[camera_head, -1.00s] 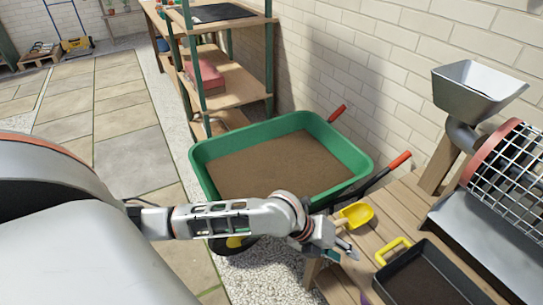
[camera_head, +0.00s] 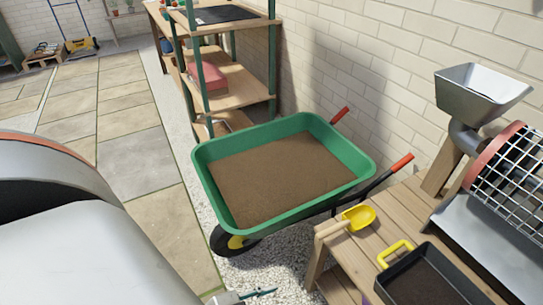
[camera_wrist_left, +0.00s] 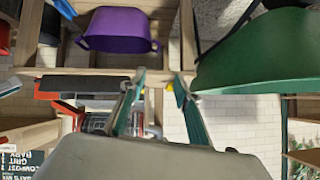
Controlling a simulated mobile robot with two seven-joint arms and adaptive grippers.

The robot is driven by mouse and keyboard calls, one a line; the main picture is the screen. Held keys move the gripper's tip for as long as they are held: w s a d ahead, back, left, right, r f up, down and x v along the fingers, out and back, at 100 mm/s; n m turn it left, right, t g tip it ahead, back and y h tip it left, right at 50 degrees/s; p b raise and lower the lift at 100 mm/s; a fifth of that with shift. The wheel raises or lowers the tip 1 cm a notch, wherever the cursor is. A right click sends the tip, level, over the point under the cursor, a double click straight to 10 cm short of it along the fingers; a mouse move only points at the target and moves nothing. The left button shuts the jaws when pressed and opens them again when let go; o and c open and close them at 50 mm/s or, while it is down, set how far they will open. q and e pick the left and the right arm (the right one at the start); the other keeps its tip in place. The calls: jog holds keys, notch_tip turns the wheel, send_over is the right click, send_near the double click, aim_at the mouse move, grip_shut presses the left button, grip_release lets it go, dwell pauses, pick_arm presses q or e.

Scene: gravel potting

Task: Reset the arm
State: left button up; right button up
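My left gripper (camera_wrist_left: 159,76) shows in the left wrist view with its two teal fingers spread apart and nothing held between them. In the head view only a small piece of it shows at the bottom edge, a grey part with a thin teal finger (camera_head: 262,292), below the wheelbarrow and apart from it. My right gripper is not in view. The green wheelbarrow (camera_head: 290,213), filled with brown soil (camera_head: 275,178), stands in the middle; its green side (camera_wrist_left: 250,60) also shows in the left wrist view.
A wooden bench (camera_head: 390,213) at right holds a yellow scoop (camera_head: 358,217), a black tray (camera_head: 462,267) and a mesh drum sieve (camera_head: 505,165) with a metal hopper (camera_head: 480,92). Shelving (camera_head: 240,92) stands behind. A purple tub (camera_wrist_left: 118,30) shows in the wrist view.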

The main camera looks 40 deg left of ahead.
pick_arm(q)
jog(key=shift+n, duration=0.5)
jog(key=shift+s+r+p, duration=0.25)
jog(key=shift+r+p, duration=0.65)
jog(key=shift+p, duration=1.15)
jog(key=shift+s+r+p, duration=0.2)
jog(key=shift+r+p, duration=0.75)
jog(key=shift+p, duration=1.1)
jog(key=shift+s+r+p, duration=0.25)
jog(key=shift+r+p, duration=0.65)
jog(key=shift+p, duration=1.15)
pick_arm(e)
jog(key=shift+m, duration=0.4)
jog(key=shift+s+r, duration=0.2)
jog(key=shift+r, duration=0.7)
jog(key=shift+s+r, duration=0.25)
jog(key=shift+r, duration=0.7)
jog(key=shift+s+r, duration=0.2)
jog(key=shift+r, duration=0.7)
